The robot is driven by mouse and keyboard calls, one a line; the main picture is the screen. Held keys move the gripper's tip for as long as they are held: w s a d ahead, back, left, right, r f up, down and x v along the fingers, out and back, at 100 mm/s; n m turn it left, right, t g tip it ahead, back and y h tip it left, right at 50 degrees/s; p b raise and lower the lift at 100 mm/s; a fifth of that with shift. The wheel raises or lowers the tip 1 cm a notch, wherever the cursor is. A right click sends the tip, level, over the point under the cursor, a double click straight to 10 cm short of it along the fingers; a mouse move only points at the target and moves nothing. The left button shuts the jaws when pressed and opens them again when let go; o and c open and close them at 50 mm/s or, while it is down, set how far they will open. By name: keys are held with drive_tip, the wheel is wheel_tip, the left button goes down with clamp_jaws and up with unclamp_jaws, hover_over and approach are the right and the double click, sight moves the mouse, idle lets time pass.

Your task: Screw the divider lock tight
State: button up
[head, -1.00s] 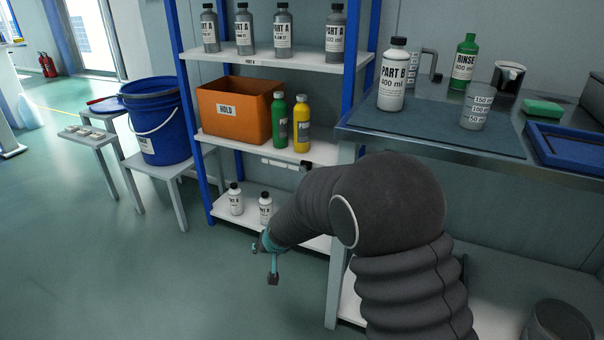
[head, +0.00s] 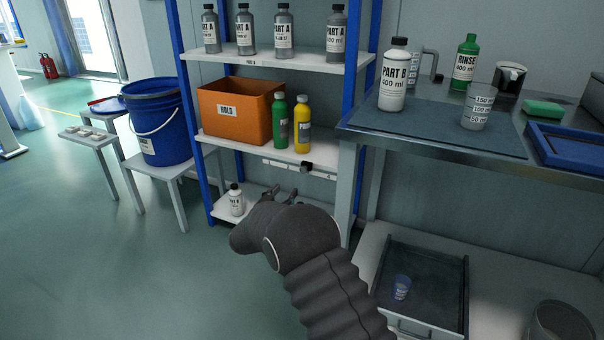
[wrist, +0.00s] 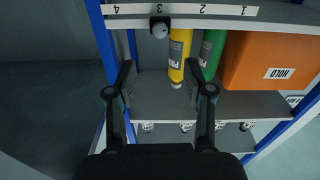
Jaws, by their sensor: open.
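The divider lock shows as a small dark knob (head: 306,167) on the pale scale strip (head: 276,164) at the front edge of the middle shelf. My gripper (wrist: 158,76) is open and empty. Its two fingers point toward the shelf, apart from the knob, which appears beyond and roughly midway between the tips. In the head view my gripper (head: 284,193) is small and partly hidden by my arm, below the strip.
An orange box (head: 232,112), a green bottle (head: 280,120) and a yellow bottle (head: 302,125) stand on the middle shelf. Blue rack posts (head: 355,70) flank the shelves. A bench (head: 370,140) stands to the right, with an open drawer (head: 440,300) below it.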

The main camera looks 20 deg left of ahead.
sight(303, 171)
drive_tip(key=w, duration=0.4)
drive_tip(key=w+d, duration=0.1)
drive_tip(key=w, duration=0.4)
drive_tip(key=w+d, duration=0.1)
drive_tip(key=w, duration=0.3)
drive_tip(key=shift+w, duration=0.15)
clamp_jaws()
